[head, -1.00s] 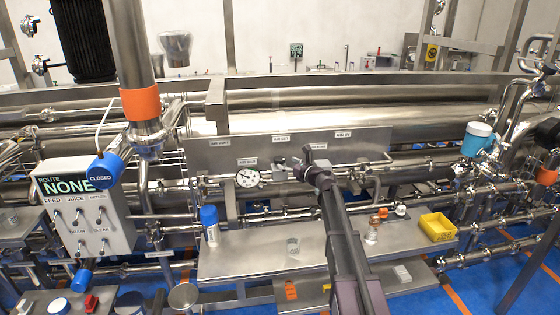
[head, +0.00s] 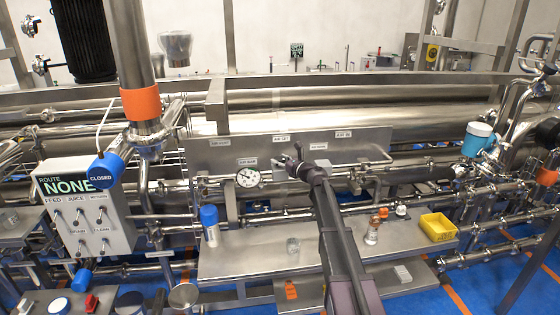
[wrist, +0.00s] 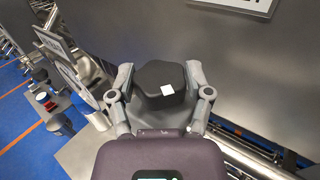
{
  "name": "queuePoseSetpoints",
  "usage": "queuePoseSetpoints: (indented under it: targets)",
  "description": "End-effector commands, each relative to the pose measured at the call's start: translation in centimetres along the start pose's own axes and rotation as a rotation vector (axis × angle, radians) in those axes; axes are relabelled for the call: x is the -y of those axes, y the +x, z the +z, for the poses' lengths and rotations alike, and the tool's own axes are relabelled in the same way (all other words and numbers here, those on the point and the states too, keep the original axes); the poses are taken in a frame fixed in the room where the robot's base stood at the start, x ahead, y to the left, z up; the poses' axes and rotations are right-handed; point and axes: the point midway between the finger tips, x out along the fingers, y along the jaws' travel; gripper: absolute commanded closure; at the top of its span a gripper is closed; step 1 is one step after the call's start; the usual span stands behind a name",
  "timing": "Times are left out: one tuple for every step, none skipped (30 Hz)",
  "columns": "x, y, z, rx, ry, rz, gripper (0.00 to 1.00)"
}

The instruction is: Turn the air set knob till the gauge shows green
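The air set knob (wrist: 160,80) is a dark, rounded block with a white mark, below a label plate on the grey panel. In the wrist view my gripper (wrist: 160,78) has one finger on each side of it. The fingers look open, with a thin gap at the left; contact at the right I cannot tell. In the head view my gripper (head: 291,158) is at the panel under the AIR SET label (head: 281,138), largely covering the knob. The round white gauge (head: 248,178) is just left of it; its needle and any green zone are too small to read.
The steel panel (head: 215,155) carries several labels and pipes. A route box (head: 85,210) stands left. Air in front of the shelf's left part is clear.

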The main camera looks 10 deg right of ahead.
Motion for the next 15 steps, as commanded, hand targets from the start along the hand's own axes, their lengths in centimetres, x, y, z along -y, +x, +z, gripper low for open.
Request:
queuePoseSetpoints:
  targets:
    - [0.0,0.06,0.02,0.001,0.0,0.0,0.83]
    - [0.0,0.06,0.02,0.001,0.0,0.0,0.83]
    - [0.0,0.06,0.02,0.001,0.0,0.0,0.83]
    - [0.01,0.07,0.02,0.001,0.0,0.0,0.83]
    - [0.01,0.07,0.02,0.001,0.0,0.0,0.83]
    - [0.0,0.07,0.03,0.001,0.001,0.0,0.83]
    - [0.0,0.07,0.03,0.001,0.001,-0.001,0.83]
    - [0.0,0.07,0.03,0.001,0.001,-0.003,0.83]
    - [0.0,0.07,0.03,0.001,0.001,-0.006,0.83]
    - [-0.01,0.06,0.03,0.001,0.001,-0.009,0.83]
    - [-0.01,0.06,0.03,0.001,0.001,-0.012,0.83]
    - [-0.03,0.05,0.04,0.001,0.001,-0.018,0.83]
    - [-0.05,0.05,0.04,0.001,0.001,-0.023,0.83]
    - [-0.05,0.04,0.04,0.001,0.001,-0.03,0.83]
    - [-0.05,0.03,0.04,0.001,0.001,-0.041,0.83]
